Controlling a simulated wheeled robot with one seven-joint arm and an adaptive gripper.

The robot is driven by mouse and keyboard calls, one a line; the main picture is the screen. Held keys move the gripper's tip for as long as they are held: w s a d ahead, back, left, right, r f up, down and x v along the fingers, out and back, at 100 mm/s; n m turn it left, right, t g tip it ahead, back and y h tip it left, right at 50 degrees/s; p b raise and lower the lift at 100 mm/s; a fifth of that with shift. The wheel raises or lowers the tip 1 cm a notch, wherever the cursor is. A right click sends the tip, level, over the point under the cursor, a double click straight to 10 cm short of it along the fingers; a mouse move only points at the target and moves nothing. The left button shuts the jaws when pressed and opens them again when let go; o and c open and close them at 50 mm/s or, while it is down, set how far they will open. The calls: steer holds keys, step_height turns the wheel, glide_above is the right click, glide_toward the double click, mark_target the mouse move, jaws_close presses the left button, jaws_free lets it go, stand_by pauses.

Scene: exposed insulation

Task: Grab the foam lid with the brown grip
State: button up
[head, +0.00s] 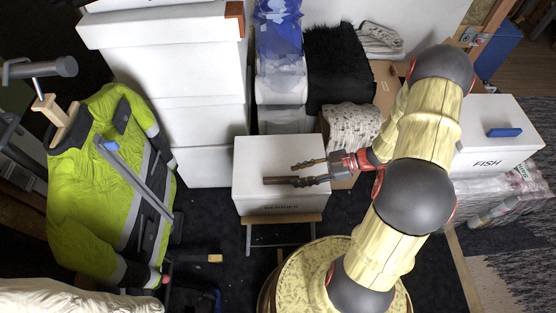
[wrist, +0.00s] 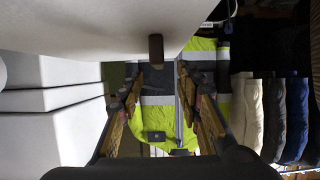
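The foam lid (head: 250,152) is white and sits on a white box with dark, partly hidden lettering at the centre of the head view. Its dark brown grip (head: 276,181) is a short bar on top. In the wrist view the lid (wrist: 90,20) fills the upper part, with the brown grip (wrist: 156,50) at the middle. My gripper (head: 293,174) is over the lid, reaching in from the right, with its fingers apart. In the wrist view my gripper (wrist: 158,85) is open and empty, and the grip shows ahead, between the lines of the two fingers. No contact with the grip is visible.
A tall stack of white boxes (head: 195,85) stands behind left. A yellow-green jacket (head: 95,190) hangs at the left. A second white box marked FISH (head: 490,145), with a blue grip (head: 504,132), is at the right. Grey knit cloth (head: 350,125) lies behind my gripper.

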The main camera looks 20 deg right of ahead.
mark_target(282, 178)
steer(key=b+x, duration=0.3)
steer(key=x, duration=0.4)
steer(key=shift+w+f, duration=0.1)
steer(key=shift+c, duration=0.4)
steer(key=c, duration=0.7)
jaws_close()
